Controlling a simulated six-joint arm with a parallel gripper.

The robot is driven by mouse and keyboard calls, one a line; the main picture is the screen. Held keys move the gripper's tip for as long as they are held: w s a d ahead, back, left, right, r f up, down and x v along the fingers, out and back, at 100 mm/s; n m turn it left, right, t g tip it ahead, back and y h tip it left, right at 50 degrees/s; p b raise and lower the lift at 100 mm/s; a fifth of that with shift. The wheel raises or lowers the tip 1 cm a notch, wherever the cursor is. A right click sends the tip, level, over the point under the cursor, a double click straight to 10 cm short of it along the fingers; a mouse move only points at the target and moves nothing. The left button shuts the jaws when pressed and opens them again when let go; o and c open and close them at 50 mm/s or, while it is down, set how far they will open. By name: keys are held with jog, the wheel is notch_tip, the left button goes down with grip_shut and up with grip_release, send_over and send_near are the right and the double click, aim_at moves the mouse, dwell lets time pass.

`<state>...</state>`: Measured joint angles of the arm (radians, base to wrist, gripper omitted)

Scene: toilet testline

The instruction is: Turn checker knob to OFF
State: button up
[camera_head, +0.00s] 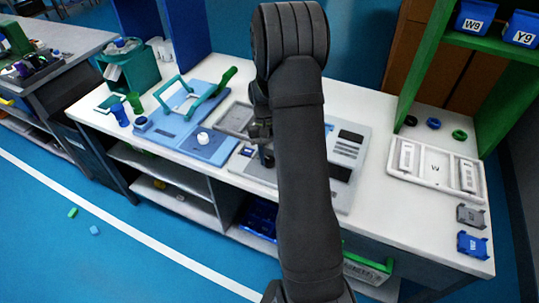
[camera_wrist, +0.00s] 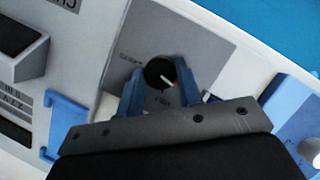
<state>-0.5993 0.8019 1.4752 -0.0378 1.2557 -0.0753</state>
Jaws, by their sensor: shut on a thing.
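The checker (camera_head: 346,160) is a flat grey device on the white table, partly behind my arm in the head view. Its knob (camera_wrist: 158,70) is round and black in the wrist view, on a grey panel (camera_wrist: 200,42). A white pointer mark on the knob points to the lower right of the picture. Small labels stand left of and below the knob, too blurred to read surely. My gripper (camera_wrist: 160,90) has its two blue fingertips on either side of the knob, shut on it. In the head view my gripper (camera_head: 262,135) is over the checker's left part.
A blue board (camera_head: 185,135) with a white round knob (camera_head: 203,138) lies left of the checker. A white tray (camera_head: 432,180) lies to the right, near a green shelf frame (camera_head: 415,65). In the wrist view a blue bracket (camera_wrist: 65,120) is left of the fingers.

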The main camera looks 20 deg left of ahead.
jog(key=shift+n+h, duration=0.3)
jog(key=shift+n, duration=0.3)
jog(key=o, duration=1)
jog(key=v, duration=1.7)
jog(key=shift+s+r, duration=0.2)
jog(key=shift+r, duration=0.05)
jog(key=x, duration=1.7)
jog(key=shift+w+f, duration=0.15)
jog(key=shift+f, duration=0.15)
